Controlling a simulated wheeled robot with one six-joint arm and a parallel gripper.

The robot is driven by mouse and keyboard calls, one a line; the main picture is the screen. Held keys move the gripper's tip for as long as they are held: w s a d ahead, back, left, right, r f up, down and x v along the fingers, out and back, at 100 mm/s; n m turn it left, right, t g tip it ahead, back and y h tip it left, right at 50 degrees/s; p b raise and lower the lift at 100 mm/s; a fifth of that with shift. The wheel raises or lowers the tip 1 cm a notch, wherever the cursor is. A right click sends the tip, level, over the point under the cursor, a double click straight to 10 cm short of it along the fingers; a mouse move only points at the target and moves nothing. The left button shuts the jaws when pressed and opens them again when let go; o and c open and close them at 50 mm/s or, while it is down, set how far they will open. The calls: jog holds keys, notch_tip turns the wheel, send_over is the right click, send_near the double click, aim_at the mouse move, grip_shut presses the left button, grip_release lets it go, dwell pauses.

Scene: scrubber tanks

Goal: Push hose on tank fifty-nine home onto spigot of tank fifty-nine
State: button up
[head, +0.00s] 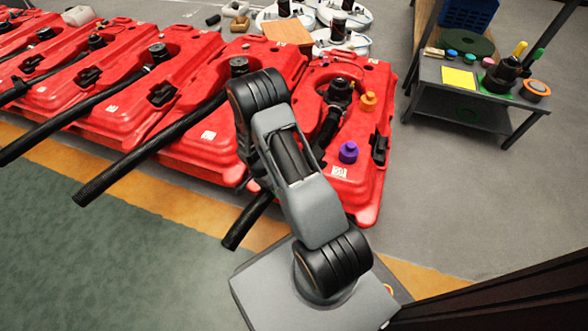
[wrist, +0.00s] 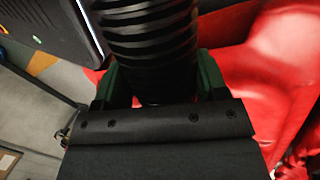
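The nearest red tank (head: 365,190) stands right of centre in the head view. Its black fitting (head: 341,90) is near the top, and a black hose (head: 327,125) runs down from there behind my arm. A black hose end (head: 240,232) sticks out past the tank's lower edge. In the wrist view a ribbed black hose (wrist: 150,40) lies between the green fingers of my gripper (wrist: 165,82), which look closed against its sides. My arm hides the gripper in the head view. Tank numbers are unreadable, and the joint between hose and spigot is not visible.
More red tanks (head: 110,105) with protruding black hoses (head: 140,155) stand in a row to the left. Purple (head: 348,152) and orange (head: 368,101) caps sit on the nearest tank. A grey bench (head: 440,75) stands at right. Floor (head: 490,190) at right is clear.

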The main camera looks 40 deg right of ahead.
jog(key=c, duration=0.6)
jog(key=shift+o, duration=0.2)
jog(key=t, duration=0.1)
jog(key=t+y, duration=0.1)
jog(key=shift+s+d+r+t+p, duration=0.2)
jog(key=shift+s+t+p, duration=0.1)
jog(key=shift+s+p, duration=0.1)
jog(key=shift+t, duration=0.5)
jog(key=shift+y+p, duration=0.3)
